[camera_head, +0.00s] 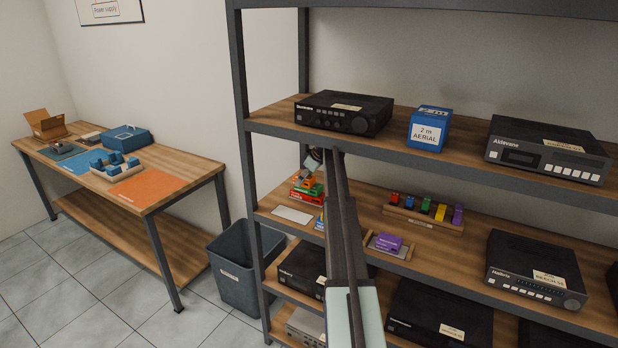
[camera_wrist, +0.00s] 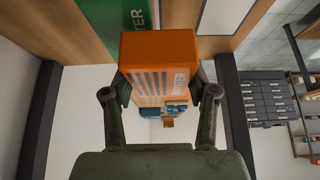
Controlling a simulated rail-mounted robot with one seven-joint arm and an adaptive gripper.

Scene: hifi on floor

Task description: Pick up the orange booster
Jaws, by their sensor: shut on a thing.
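The orange booster (camera_wrist: 150,48) is a block with dark stripes and white lettering, between the two fingers of my gripper (camera_wrist: 162,92) in the wrist view. My gripper is shut on it. A green booster (camera_wrist: 112,22) lies just behind it at the upper left of that view. In the head view my gripper (camera_head: 314,160) is at the left end of the middle shelf, over a small pile with a green block (camera_head: 314,189) and red blocks (camera_head: 299,196). The orange one is small and partly hidden there. I cannot tell whether it still touches the pile.
A white card (camera_head: 292,215) lies beside the pile. A rack of coloured blocks (camera_head: 424,219) and a purple block on a tray (camera_head: 388,243) are to the right. The upper shelf (camera_head: 450,165) is above, a dark shelf post (camera_head: 245,130) to the left. A bin (camera_head: 238,270) stands below.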

